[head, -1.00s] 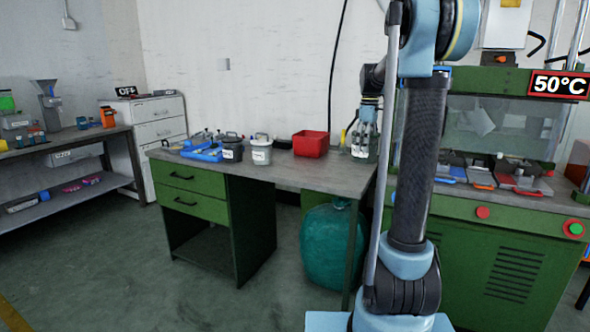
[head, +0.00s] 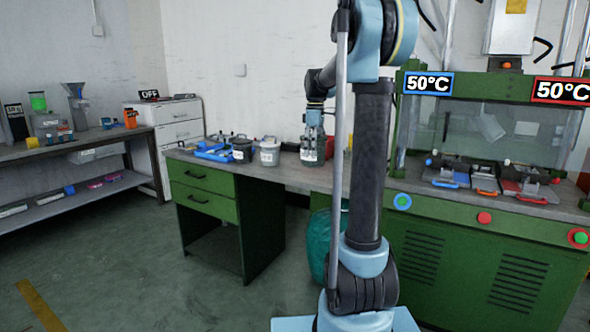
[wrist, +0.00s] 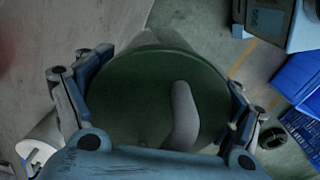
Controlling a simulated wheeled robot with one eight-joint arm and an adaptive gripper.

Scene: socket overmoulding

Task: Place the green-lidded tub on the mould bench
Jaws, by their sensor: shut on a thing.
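The green-lidded tub fills the middle of the wrist view, its round dark green lid (wrist: 125,95) with a grey handle on top. My gripper (wrist: 160,110) is shut around it, a finger on each side of the lid. In the head view my gripper (head: 313,132) points down, holding the tub (head: 312,157) over the green-drawered bench (head: 300,180); whether the tub touches the bench top I cannot tell. The green press bench (head: 470,215) with moulds on its top stands at the right, partly behind my arm.
A red bin (head: 329,147) is mostly hidden behind my gripper. Blue-handled (head: 447,178) and red-handled (head: 530,191) moulds occupy the press top.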

